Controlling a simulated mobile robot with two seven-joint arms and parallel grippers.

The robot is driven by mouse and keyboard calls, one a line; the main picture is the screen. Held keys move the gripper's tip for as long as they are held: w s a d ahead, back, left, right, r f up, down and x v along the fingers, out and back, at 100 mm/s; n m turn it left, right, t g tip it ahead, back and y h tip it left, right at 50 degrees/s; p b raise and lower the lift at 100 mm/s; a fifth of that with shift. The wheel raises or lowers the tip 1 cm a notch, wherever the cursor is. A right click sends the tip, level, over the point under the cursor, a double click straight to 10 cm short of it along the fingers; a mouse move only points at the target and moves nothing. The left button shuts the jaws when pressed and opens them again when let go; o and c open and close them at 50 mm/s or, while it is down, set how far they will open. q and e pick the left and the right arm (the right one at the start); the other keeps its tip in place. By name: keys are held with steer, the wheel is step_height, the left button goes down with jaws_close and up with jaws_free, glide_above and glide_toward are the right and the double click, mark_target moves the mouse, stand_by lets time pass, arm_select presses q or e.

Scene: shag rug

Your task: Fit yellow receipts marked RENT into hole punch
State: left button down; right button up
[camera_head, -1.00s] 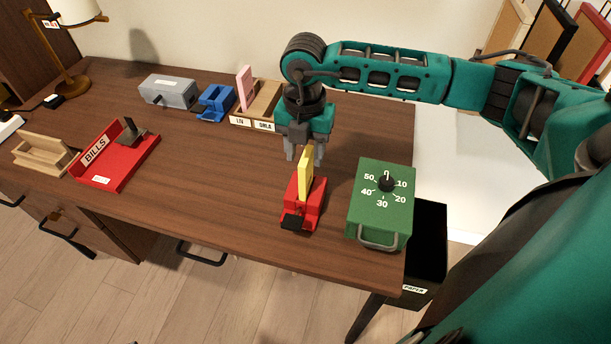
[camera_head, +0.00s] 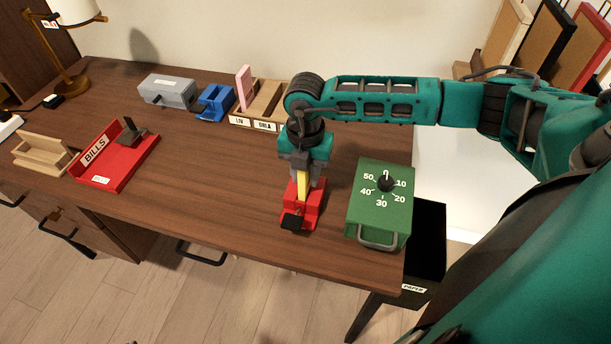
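The yellow receipts (camera_head: 303,187) stand upright in a red device with a black lever (camera_head: 301,208), which looks like the hole punch, near the front of the desk. Only the lower part of the yellow piece shows, and no RENT marking can be read. My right gripper (camera_head: 304,180) points down from above, with its fingers at the upper part of the yellow receipts. The fingers and the hand hide the top of the receipts, so I cannot tell whether they are closed on them. My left gripper is not in view.
A green box with a dial (camera_head: 381,205) stands close to the right of the red device. A wooden holder (camera_head: 254,123), a blue device (camera_head: 213,104) and a grey box (camera_head: 168,91) stand at the back. A red BILLS tray (camera_head: 118,170) is at left. The desk's middle is clear.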

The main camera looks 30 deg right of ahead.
jaws_close()
